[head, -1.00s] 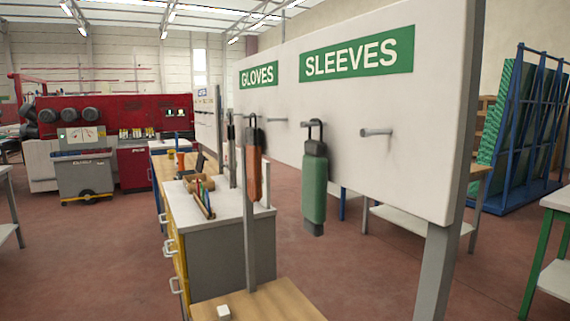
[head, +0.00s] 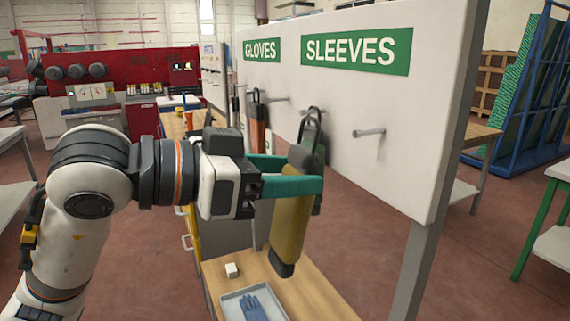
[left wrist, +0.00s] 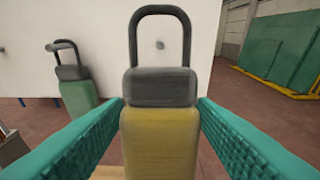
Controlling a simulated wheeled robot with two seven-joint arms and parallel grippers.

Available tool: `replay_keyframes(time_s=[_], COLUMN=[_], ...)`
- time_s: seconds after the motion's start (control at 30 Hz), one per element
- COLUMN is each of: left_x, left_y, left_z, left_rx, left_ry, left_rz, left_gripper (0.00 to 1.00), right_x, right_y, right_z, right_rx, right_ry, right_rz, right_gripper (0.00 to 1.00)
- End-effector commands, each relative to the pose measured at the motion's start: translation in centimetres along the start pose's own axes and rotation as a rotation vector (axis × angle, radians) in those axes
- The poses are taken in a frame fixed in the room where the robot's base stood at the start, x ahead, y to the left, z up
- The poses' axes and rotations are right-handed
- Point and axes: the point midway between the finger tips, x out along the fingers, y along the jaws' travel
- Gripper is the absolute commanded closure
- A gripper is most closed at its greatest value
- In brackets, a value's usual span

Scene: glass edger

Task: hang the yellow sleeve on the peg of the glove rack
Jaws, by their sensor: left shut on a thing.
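My left gripper (head: 300,172) is shut on the yellow sleeve (head: 290,225), which hangs nearly upright between its teal fingers. In the left wrist view the yellow sleeve (left wrist: 160,140) has a dark grey top with a black loop (left wrist: 160,10) standing up. The glove rack (head: 430,120) is a white board with a SLEEVES sign. Its bare peg (head: 369,132) is right of the held sleeve. In the left wrist view the peg (left wrist: 159,44) shows end-on inside the loop's outline; the loop looks nearer to me than the peg. The green sleeve (head: 319,155) hangs partly hidden behind the yellow one.
An orange item (head: 257,132) hangs under the GLOVES sign, beside another peg (head: 278,98). Below is a wooden table (head: 315,300) with a white block (head: 232,270) and a tray (head: 228,304) holding a blue glove (head: 258,308). The rack's post (head: 412,270) stands at right.

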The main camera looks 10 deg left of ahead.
Motion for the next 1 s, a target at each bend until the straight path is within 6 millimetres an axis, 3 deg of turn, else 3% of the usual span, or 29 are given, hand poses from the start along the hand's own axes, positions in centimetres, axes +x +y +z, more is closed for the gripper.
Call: replay_keyframes(time_s=[1.0], left_x=[5.6], left_y=[0.0], left_z=[0.8], left_rx=[-0.005], left_ry=[0.002], left_rz=[-0.002], left_gripper=[0.74], right_x=[-2.8], right_y=[0.2], right_z=[0.6], right_rx=[0.000], right_ry=[-0.005], right_rz=[0.004], right_gripper=[0.64])
